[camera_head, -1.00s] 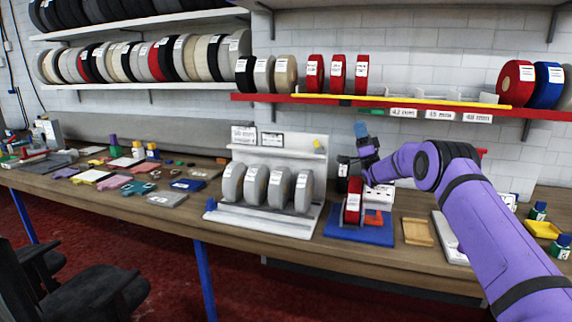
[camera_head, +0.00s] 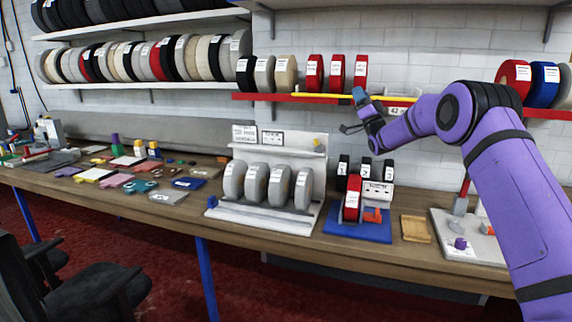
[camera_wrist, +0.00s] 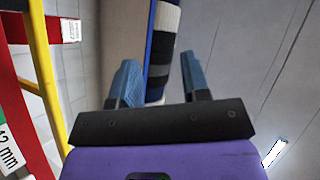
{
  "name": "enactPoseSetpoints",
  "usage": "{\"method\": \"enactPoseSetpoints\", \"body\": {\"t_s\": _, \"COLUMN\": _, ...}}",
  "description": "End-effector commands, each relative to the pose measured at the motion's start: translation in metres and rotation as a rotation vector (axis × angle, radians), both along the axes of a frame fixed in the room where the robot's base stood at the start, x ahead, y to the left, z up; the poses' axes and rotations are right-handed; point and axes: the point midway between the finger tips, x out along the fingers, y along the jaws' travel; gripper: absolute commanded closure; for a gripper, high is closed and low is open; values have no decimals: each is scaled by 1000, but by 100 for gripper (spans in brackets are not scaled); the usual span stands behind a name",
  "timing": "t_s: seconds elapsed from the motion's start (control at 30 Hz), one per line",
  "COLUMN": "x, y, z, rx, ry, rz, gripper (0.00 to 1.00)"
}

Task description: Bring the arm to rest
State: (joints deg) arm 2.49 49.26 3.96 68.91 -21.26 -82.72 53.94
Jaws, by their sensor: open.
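My purple arm reaches in from the right in the head view. My gripper (camera_head: 352,112) is raised above the workbench, in front of the red shelf edge. In the wrist view my gripper (camera_wrist: 160,82) shows two blue fingers spread apart with nothing held between them. Below it on the bench a red roll (camera_head: 352,198) stands upright on a blue base (camera_head: 360,232), apart from my gripper. Small black rolls (camera_head: 365,168) stand behind it beside a white block (camera_head: 378,194).
A red-edged shelf (camera_head: 300,98) with a yellow bar (camera_wrist: 48,75) runs close behind my gripper. A grey rack (camera_head: 265,224) holds several grey rolls (camera_head: 255,182). A wooden tray (camera_head: 416,229) and a white board (camera_head: 450,245) lie to the right. Small coloured pieces cover the left bench.

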Motion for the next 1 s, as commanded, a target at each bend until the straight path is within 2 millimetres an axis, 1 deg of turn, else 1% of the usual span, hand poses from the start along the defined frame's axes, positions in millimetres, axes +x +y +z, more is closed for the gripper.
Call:
{"method": "enactPoseSetpoints", "body": {"t_s": 0.03, "x": -6, "y": 0, "z": 20, "rx": -18, "ry": 36, "rz": -36, "gripper": 57}}
{"method": "enactPoseSetpoints", "body": {"t_s": 0.1, "x": -12, "y": 0, "z": 38, "rx": -47, "ry": 99, "rz": -88, "gripper": 57}}
{"method": "enactPoseSetpoints", "body": {"t_s": 0.2, "x": -24, "y": -3, "z": 59, "rx": -91, "ry": 190, "rz": -162, "gripper": 57}}
{"method": "enactPoseSetpoints", "body": {"t_s": 0.27, "x": -33, "y": -4, "z": 70, "rx": -118, "ry": 245, "rz": -203, "gripper": 57}}
{"method": "enactPoseSetpoints", "body": {"t_s": 0.37, "x": -52, "y": -7, "z": 86, "rx": -164, "ry": 339, "rz": -267, "gripper": 57}}
{"method": "enactPoseSetpoints", "body": {"t_s": 0.5, "x": -85, "y": -13, "z": 101, "rx": -236, "ry": 471, "rz": -349, "gripper": 57}}
{"method": "enactPoseSetpoints", "body": {"t_s": 0.57, "x": -101, "y": -16, "z": 105, "rx": -268, "ry": 527, "rz": -381, "gripper": 57}}
{"method": "enactPoseSetpoints", "body": {"t_s": 0.77, "x": -166, "y": -26, "z": 108, "rx": -380, "ry": 721, "rz": -466, "gripper": 57}}
{"method": "enactPoseSetpoints", "body": {"t_s": 0.97, "x": -243, "y": -36, "z": 97, "rx": -498, "ry": 918, "rz": -519, "gripper": 57}}
{"method": "enactPoseSetpoints", "body": {"t_s": 1.0, "x": -260, "y": -38, "z": 93, "rx": -522, "ry": 958, "rz": -526, "gripper": 57}}
